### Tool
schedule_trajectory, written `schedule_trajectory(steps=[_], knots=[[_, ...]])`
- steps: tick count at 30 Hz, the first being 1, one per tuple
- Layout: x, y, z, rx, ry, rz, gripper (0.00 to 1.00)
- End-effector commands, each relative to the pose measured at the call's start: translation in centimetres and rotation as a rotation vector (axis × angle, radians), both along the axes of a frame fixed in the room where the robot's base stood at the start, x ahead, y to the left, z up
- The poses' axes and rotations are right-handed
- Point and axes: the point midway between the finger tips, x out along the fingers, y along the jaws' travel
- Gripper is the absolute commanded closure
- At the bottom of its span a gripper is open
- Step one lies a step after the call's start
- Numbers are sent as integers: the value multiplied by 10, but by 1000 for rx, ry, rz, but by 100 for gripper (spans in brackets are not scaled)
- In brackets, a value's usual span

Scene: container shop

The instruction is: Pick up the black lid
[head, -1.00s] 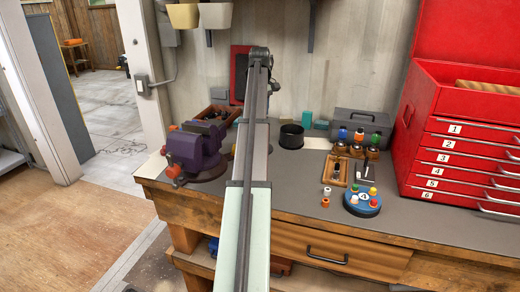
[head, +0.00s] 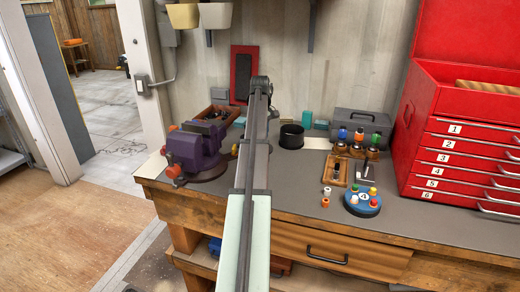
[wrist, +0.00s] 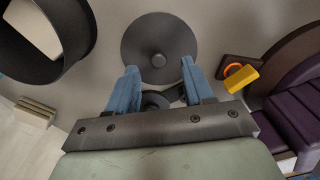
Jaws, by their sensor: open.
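The black lid (wrist: 158,28), a dark round disc with a small centre knob, lies on the grey bench top in the wrist view. My gripper (wrist: 160,66) is open and empty, its two blue fingers pointing at the lid's near edge, one on either side of the knob. Whether the fingertips touch the lid cannot be told. In the head view my arm hides the lid and the gripper. A black round open container (head: 291,136) stands right of my arm; it also shows at the upper left of the wrist view (wrist: 74,62).
A purple vise (head: 190,150) stands left of my arm and at the wrist view's right edge. A yellow-orange part (wrist: 241,78) lies near the lid. A small dark round thing (wrist: 155,98) shows between the fingers. Right are a grey toolbox (head: 358,122) and red tool chest (head: 460,140).

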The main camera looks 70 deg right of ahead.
Motion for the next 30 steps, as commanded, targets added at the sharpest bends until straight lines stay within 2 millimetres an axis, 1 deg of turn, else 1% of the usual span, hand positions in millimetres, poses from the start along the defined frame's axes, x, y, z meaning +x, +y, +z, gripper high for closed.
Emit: schedule_trajectory(steps=[1,7,10,15,17,30], knots=[[0,-1,-8,2,0,0,48],[1,-2,-32,1,1,0,48],[1,-2,-36,1,1,0,48],[1,-2,-36,0,0,0,48],[1,-2,-35,0,0,0,53],[1,-2,-35,0,0,0,95]])
